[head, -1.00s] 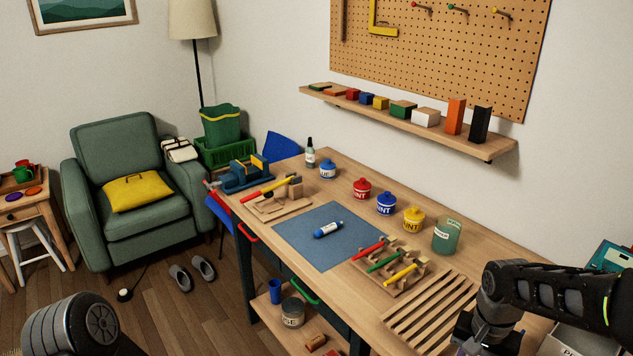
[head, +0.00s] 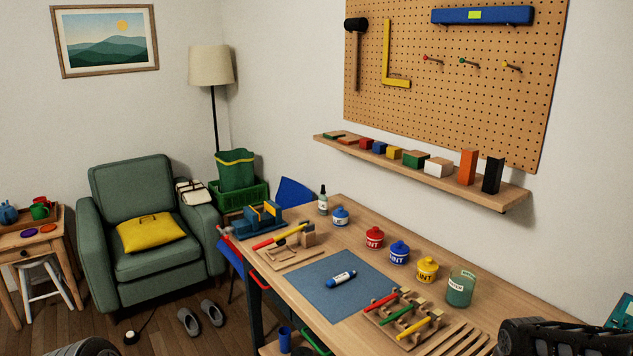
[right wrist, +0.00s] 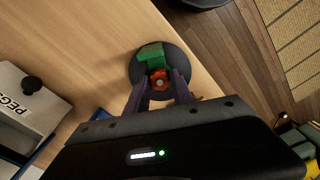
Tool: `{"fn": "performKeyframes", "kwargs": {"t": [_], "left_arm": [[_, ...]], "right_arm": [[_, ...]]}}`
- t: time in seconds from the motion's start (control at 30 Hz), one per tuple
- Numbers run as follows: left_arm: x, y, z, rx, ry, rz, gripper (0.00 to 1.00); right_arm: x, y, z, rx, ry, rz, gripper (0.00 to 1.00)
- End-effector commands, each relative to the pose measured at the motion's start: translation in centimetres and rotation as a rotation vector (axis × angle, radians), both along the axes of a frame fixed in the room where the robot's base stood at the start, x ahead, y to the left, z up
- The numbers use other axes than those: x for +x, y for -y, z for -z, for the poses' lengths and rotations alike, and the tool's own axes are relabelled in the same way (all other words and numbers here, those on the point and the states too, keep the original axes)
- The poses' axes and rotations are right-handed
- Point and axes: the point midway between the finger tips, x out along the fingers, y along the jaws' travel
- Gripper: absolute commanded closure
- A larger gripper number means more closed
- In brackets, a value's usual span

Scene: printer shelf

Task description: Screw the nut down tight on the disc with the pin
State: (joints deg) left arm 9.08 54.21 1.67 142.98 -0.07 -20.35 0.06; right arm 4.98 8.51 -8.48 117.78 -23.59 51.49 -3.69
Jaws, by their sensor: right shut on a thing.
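In the right wrist view, a dark round disc (right wrist: 139,67) lies on the wooden table near its edge. An orange-red nut (right wrist: 159,77) sits over the disc's middle, with a small pale spot at its centre that may be the pin's tip. A green piece (right wrist: 150,54) lies on the disc beside the nut. My right gripper (right wrist: 161,86) is shut on the nut, one dark finger at each side. The nut's underside is hidden, so its height above the disc cannot be told. In the head view neither gripper shows; only parts of my arms are at the bottom edge.
A box marked PEGS (right wrist: 22,105) stands left of the disc in the right wrist view. Wooden floor lies beyond the table edge. In the head view the table holds a blue mat (head: 325,300), several paint pots and a jar (head: 460,289).

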Motion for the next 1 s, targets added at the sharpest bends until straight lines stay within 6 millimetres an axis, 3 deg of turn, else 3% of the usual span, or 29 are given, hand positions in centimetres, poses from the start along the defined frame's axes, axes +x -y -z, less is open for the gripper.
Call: {"fn": "performKeyframes", "kwargs": {"t": [0.2,0.33,1.0], "left_arm": [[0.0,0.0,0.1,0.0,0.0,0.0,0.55],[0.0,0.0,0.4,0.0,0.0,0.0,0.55],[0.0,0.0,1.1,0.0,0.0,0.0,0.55]], "right_arm": [[0.0,0.0,0.0,0.0,0.001,0.024,0.95],[0.0,0.0,0.1,0.0,0.002,0.153,0.95],[0.0,0.0,0.0,0.001,0.001,1.368,0.95]]}}
